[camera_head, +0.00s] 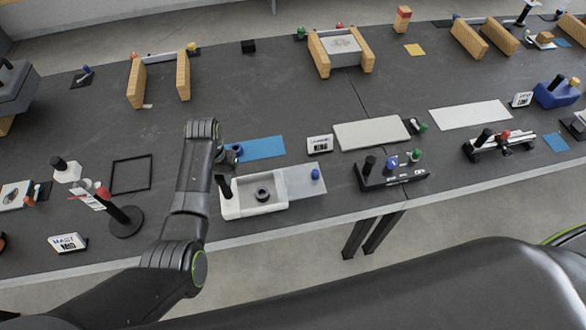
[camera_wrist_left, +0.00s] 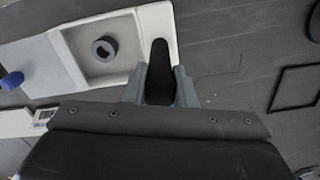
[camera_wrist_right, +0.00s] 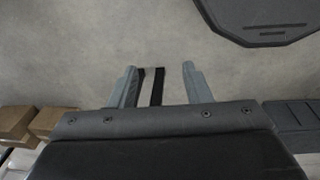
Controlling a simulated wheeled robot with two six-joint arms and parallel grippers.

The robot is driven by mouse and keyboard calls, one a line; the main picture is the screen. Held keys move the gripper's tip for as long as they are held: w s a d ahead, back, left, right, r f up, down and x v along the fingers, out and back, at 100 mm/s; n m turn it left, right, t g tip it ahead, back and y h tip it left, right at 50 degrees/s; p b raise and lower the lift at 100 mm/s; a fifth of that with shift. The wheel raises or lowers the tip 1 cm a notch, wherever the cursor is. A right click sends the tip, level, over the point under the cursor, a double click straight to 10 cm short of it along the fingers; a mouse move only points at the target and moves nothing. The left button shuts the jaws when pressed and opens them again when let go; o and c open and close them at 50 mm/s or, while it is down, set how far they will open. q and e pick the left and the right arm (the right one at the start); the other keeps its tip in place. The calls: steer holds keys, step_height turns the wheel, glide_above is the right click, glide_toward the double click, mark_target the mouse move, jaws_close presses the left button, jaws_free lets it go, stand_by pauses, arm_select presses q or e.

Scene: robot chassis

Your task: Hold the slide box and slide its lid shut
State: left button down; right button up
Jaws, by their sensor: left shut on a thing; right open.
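The slide box (camera_head: 240,206) is a white open tray near the table's front edge, with a dark ring-shaped piece (camera_head: 262,194) inside. Its grey lid (camera_head: 300,184) with a blue knob (camera_head: 315,174) is slid out to the right, leaving most of the tray open. A black upright handle (camera_head: 225,188) stands at the box's left end. My left gripper (camera_wrist_left: 160,88) is shut on this handle in the left wrist view; my arm partly hides it in the head view. My right gripper (camera_wrist_right: 159,82) is open and empty above the floor.
A black block with knobs (camera_head: 393,176) stands right of the lid, with bare table between. A blue mat (camera_head: 262,148) and small label stand (camera_head: 320,144) lie behind the box. A black post on a round base (camera_head: 126,222) stands to the left.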

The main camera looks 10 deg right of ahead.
steer(key=w+d+r+m+g+h, duration=0.1)
steer(key=w+d+r+m+h, duration=0.1)
steer(key=w+d+r, duration=0.5)
steer(key=w+d+r+m+h, duration=0.1)
steer(key=w+d+r+h, duration=0.15)
steer(key=w+d, duration=0.8)
steer(key=w+d+r+m+g+h, duration=0.1)
steer(key=w+d+r+m+h, duration=0.2)
steer(key=w+r, duration=0.55)
steer(key=w+d+r+m+h, duration=0.2)
steer(key=w+d+r+m, duration=0.3)
steer(key=r, duration=0.6)
step_height(320, 180, up, 8)
steer(key=r+n+y, duration=0.1)
steer(key=n+y, duration=0.7)
steer(key=y, duration=0.3)
glide_above(316, 172)
steer(key=shift+t, duration=0.4)
step_height(316, 172, down, 12)
steer(key=shift+r, duration=0.15)
